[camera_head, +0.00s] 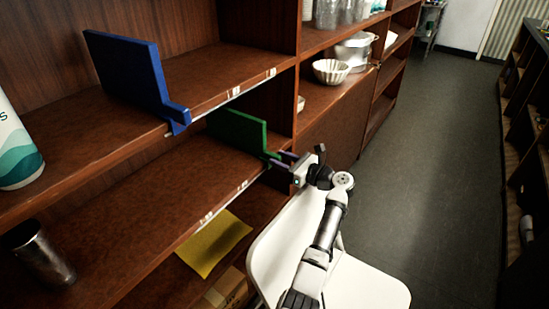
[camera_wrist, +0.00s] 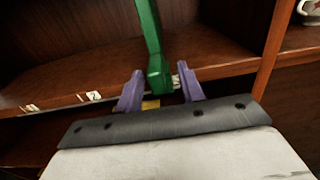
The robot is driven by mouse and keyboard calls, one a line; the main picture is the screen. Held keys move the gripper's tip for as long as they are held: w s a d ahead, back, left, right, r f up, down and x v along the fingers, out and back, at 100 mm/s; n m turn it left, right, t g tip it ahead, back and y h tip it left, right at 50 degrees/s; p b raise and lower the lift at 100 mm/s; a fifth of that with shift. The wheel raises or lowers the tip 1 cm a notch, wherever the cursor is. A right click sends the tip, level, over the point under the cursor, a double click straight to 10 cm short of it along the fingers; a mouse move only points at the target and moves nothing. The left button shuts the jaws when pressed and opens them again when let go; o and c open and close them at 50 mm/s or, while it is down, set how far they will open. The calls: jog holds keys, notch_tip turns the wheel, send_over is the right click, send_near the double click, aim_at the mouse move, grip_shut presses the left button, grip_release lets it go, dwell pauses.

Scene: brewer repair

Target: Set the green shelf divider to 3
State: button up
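The green shelf divider (camera_head: 238,130) stands upright on the middle shelf (camera_head: 120,205), with its handle end at the front edge. In the wrist view the divider (camera_wrist: 149,30) comes down to a green handle block (camera_wrist: 160,76) between my two purple fingers. My gripper (camera_head: 284,160) is open, with a visible gap on each side of the block. It also shows in the wrist view (camera_wrist: 161,90). Number labels run along the shelf edge. One reading 2 (camera_wrist: 92,96) is left of the handle. Another label (camera_wrist: 177,81) is partly hidden beside the handle, and its digit is unreadable.
A blue divider (camera_head: 128,72) stands on the shelf above. A metal cup (camera_head: 40,255) and a white-green container (camera_head: 14,150) are at left. A yellow sheet (camera_head: 213,242) lies below the middle shelf. A fluted bowl (camera_head: 331,71) sits in the right bay. Floor (camera_head: 440,180) at right is clear.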

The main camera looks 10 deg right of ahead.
jog(key=b+v, duration=0.1)
jog(key=v, duration=0.9)
jog(key=shift+s+d+b, duration=0.1)
jog(key=shift+d+b, duration=0.15)
jog(key=shift+b, duration=0.05)
